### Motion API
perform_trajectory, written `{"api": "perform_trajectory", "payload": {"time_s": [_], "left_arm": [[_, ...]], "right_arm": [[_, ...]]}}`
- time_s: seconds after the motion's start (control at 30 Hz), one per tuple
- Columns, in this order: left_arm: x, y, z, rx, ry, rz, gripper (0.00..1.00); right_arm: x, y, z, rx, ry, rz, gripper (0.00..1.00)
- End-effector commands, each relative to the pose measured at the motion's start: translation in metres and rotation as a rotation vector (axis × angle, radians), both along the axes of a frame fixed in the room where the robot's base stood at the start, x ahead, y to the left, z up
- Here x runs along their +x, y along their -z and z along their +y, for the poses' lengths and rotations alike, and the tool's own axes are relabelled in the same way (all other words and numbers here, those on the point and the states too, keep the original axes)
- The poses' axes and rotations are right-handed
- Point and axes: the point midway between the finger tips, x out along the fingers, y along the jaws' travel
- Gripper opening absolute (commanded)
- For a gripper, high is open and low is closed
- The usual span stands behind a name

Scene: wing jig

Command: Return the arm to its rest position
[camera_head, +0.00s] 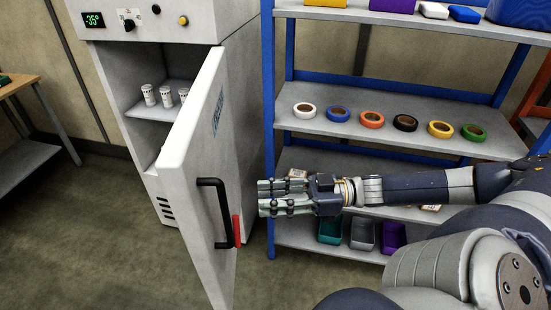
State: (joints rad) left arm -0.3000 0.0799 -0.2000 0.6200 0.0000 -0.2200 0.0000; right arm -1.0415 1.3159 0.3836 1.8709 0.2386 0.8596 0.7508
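My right arm comes in from the right side of the head view and reaches level to the left. My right gripper (264,197) is at its end, with its two fingers apart and nothing between them. It is to the right of the open freezer door (195,150) and its black handle (212,215), and does not appear to hold the handle. It is in front of the blue shelf rack (268,90). My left arm and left gripper are out of view.
The freezer (155,35) displays -35° and holds several white vials (150,95). Its door swings out towards me. The rack carries several tape rolls (372,119) and coloured bins (362,234). A wooden table (18,84) stands far left. Floor (80,240) left of the door is clear.

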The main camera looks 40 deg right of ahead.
Motion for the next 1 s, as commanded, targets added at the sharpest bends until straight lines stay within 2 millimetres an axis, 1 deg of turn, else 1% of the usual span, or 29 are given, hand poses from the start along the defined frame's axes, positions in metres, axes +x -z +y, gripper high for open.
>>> {"api": "perform_trajectory", "payload": {"time_s": [0.17, 0.77, 0.87, 0.97, 1.0], "left_arm": [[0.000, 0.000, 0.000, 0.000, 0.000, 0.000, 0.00], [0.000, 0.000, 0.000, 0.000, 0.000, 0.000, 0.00], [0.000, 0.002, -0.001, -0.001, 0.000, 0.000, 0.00], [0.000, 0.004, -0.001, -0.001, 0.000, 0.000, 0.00], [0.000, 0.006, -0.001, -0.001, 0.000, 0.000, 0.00]], "right_arm": [[-0.005, 0.001, -0.006, -0.002, 0.002, 0.002, 0.35], [-0.005, 0.002, -0.008, -0.005, 0.006, 0.002, 0.35], [-0.001, 0.013, -0.024, -0.026, 0.058, 0.003, 0.35], [0.005, 0.042, -0.062, -0.082, 0.183, 0.011, 0.35], [0.006, 0.059, -0.082, -0.113, 0.250, 0.018, 0.35]]}}
